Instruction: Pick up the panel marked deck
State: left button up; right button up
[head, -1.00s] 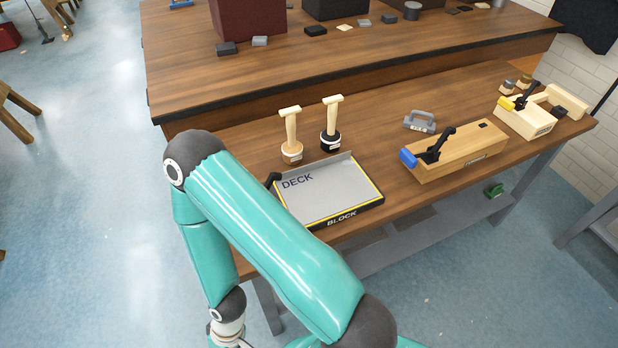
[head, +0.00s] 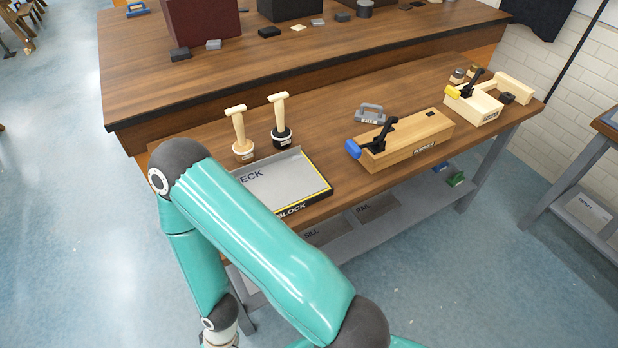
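The grey deck panel (head: 285,181) lies flat in a black, yellow-edged tray marked BLOCK (head: 318,197) at the front left of the wooden bench. My teal arm covers its left part, so only "ECK" of the lettering shows. Neither gripper is in the head view. The arm's wrist is at the bottom edge, below and left of the panel, and whatever it carries is cut off.
Two wooden-handled tools, one pale (head: 240,135) and one black-based (head: 281,122), stand behind the panel. A wooden block marked FORWARD (head: 415,143) with a clamp, a grey handle (head: 370,113) and a pale clamp block (head: 473,103) are to the right. A shelf (head: 375,215) lies below.

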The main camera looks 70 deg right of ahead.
aim_at(279, 180)
jog(key=z, duration=0.05)
jog(key=k, duration=1.7)
jog(key=z, duration=0.9)
jog(key=i, duration=0.9)
jog(key=z, duration=0.05)
